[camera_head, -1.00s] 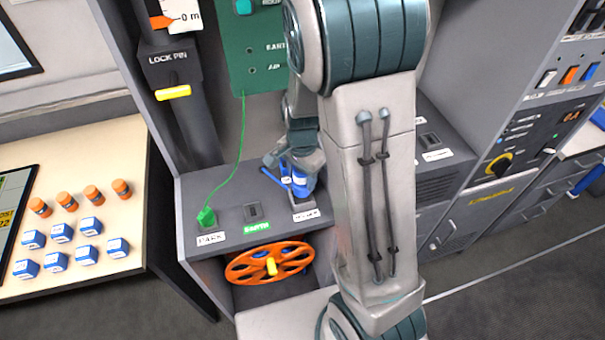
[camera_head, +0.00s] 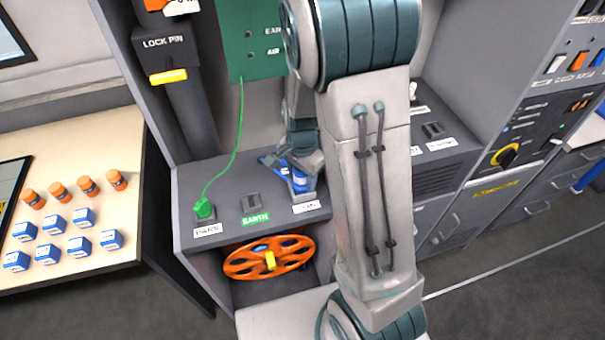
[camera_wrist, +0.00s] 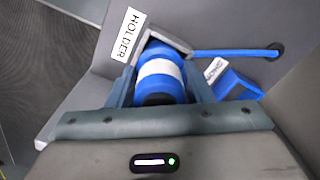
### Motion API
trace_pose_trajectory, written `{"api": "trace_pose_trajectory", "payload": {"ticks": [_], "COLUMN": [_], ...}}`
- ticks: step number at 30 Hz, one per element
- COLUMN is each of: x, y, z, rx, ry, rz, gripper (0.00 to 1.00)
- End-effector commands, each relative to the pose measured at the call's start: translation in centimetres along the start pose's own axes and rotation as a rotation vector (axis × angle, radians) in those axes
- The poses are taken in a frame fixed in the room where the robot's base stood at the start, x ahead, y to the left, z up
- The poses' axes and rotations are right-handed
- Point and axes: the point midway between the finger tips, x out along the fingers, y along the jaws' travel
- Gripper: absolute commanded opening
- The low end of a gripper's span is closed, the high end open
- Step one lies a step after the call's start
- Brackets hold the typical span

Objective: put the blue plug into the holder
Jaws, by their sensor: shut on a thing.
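The blue plug (camera_wrist: 160,82), with a white band around its body, is between the fingers of my gripper (camera_wrist: 165,92) in the wrist view. My gripper is shut on it. The plug's far end is at the grey holder (camera_wrist: 172,38), beside the HOLDER label (camera_wrist: 128,34); how deep it sits cannot be told. In the head view, my gripper (camera_head: 298,160) is over the right part of the grey console, with the plug (camera_head: 300,183) below it just behind a white label. My arm and fingers hide much of the plug and holder.
A blue rod or cable (camera_wrist: 235,52) runs from the holder to a dark hole. A blue block (camera_wrist: 240,86) lies to the right. A green plug (camera_head: 204,209) with its cord stands at left on the console, above an orange wheel (camera_head: 268,259). Blue and orange pieces occupy the left table.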

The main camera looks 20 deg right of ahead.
Motion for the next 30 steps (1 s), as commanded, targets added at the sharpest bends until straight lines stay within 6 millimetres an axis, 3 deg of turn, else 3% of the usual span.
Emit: {"api": "trace_pose_trajectory", "payload": {"ticks": [5, 6, 8, 9, 20, 23, 30], "x": [0.0, 0.0, 0.0, 0.0, -0.7, -2.1, -7.5], "y": [0.0, 0.0, 0.0, 0.0, 0.0, -0.1, -0.1], "z": [0.0, 0.0, 0.0, 0.0, 0.0, 0.0, 0.0], "rx": [0.000, 0.000, 0.000, 0.000, -0.001, -0.002, -0.001], "ry": [0.000, 0.000, 0.000, 0.000, 0.000, 0.001, 0.002], "rz": [0.000, 0.000, 0.000, 0.000, -0.001, -0.003, -0.007], "gripper": [0.19, 0.52, 0.68, 0.72, 0.72, 0.72, 0.72]}}
